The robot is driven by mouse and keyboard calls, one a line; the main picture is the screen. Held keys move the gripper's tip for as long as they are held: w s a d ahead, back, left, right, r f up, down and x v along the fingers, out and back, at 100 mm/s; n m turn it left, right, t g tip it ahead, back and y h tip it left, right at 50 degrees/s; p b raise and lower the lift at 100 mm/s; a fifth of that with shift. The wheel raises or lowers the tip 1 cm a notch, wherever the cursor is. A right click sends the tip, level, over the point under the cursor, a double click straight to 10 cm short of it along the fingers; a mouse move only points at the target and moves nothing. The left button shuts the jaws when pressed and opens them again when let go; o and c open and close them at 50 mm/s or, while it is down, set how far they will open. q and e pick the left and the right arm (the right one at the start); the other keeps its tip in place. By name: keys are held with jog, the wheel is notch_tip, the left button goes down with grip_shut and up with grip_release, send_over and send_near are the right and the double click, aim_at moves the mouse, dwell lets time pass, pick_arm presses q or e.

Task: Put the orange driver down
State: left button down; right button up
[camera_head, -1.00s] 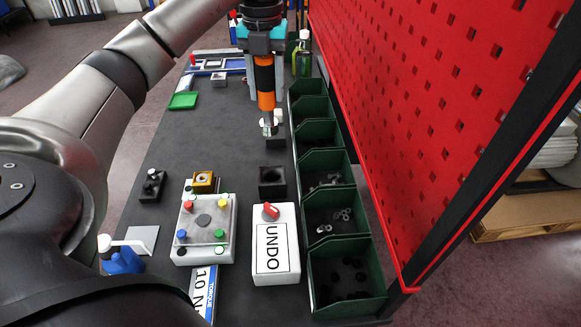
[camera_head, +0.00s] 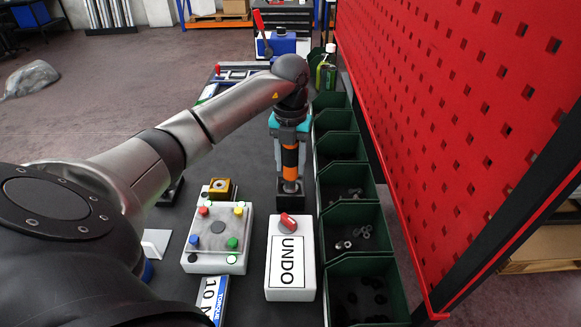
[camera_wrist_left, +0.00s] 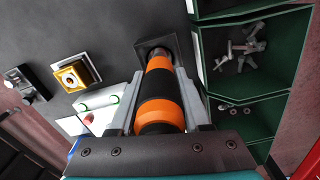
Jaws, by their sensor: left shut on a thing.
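The orange driver (camera_head: 290,159), orange with black bands, is upright in my left gripper (camera_head: 289,148). The gripper is shut on its body. The driver's lower end meets the black square holder (camera_head: 291,201) on the grey table; I cannot tell how deep it sits inside. In the left wrist view the driver (camera_wrist_left: 160,100) lies between the fingers, pointing at the dark holder (camera_wrist_left: 143,47). My right gripper is not in view.
A white UNDO box (camera_head: 290,282) stands just in front of the holder. A button box (camera_head: 217,240) and a yellow-topped block (camera_head: 220,188) are left of it. Green bins (camera_head: 346,215) line the right, beside the red perforated panel (camera_head: 460,130).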

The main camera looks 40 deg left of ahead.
pick_arm(q)
jog(key=shift+f, duration=0.7)
jog(key=shift+f, duration=0.1)
jog(key=shift+c, duration=1.8)
grip_release()
notch_tip(320, 180, up, 12)
jog(key=shift+r+p, duration=0.1)
jog(key=shift+p, duration=0.3)
